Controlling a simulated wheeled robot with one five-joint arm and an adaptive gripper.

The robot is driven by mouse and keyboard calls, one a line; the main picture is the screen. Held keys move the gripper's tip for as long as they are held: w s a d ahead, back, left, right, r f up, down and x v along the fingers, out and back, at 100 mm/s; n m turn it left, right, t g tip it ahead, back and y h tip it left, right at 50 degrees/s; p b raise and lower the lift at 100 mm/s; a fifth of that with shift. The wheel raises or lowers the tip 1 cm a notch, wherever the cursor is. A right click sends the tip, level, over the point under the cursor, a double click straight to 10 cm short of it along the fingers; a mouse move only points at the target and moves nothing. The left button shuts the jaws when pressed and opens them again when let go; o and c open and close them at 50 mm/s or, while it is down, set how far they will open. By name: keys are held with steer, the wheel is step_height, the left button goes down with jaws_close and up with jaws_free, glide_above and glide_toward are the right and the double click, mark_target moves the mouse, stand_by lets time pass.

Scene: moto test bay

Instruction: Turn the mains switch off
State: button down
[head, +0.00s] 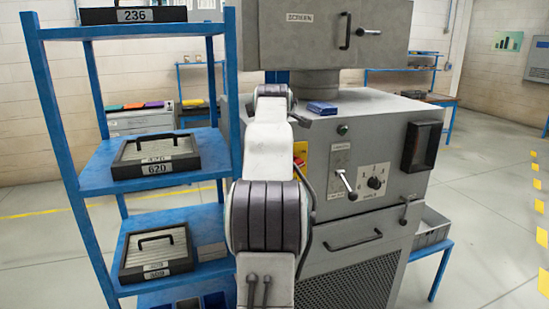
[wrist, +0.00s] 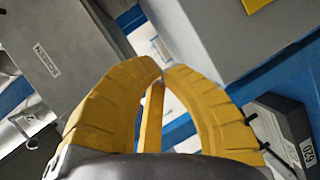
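On the front of the grey machine (head: 370,140), a yellow plate with a red part (head: 300,152) shows just right of my arm in the head view. My arm covers part of it, so I cannot tell its setting. A lever with a light handle (head: 346,184) sits on a plate to its right, tilted. In the wrist view a yellow corner (wrist: 255,4), likely the same plate, shows at the top edge. My gripper (wrist: 162,71) has its yellow fingertips together, with nothing between them, apart from the yellow corner. The gripper is hidden behind my arm in the head view.
A blue shelf rack (head: 95,170) with labelled cases stands close on the left. A dark knob (head: 375,182), a door handle (head: 353,241) and a black-framed window (head: 421,147) are on the machine front. A "SCREEN" box (head: 320,35) sits above. Floor at right is clear.

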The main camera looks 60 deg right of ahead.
steer(key=s+a+f+m+g+y, duration=0.25)
steer(key=a+f+m+y, duration=0.2)
steer(key=f+m, duration=0.35)
steer(key=w+d+f+m+p, duration=0.1)
steer(key=w+d+f+p, duration=0.2)
steer(key=d+f+p, duration=0.4)
steer(key=shift+w+d+f, duration=0.2)
steer(key=shift+d+f, duration=0.25)
steer(key=shift+f, duration=1.4)
steer(key=shift+a+f+b, duration=0.1)
steer(key=shift+f+b, duration=0.3)
steer(key=shift+b, duration=0.35)
steer(key=f+b, duration=0.1)
steer(key=b, duration=0.1)
steer(key=f+b, duration=0.3)
steer(key=b, duration=0.1)
steer(key=shift+s+d+f, duration=0.2)
steer(key=shift+s+d, duration=0.05)
steer(key=shift+d, duration=0.05)
steer(key=shift+s+d+f, duration=0.1)
steer(key=shift+s+d, duration=0.05)
steer(key=shift+d, duration=0.05)
stand_by(1.1)
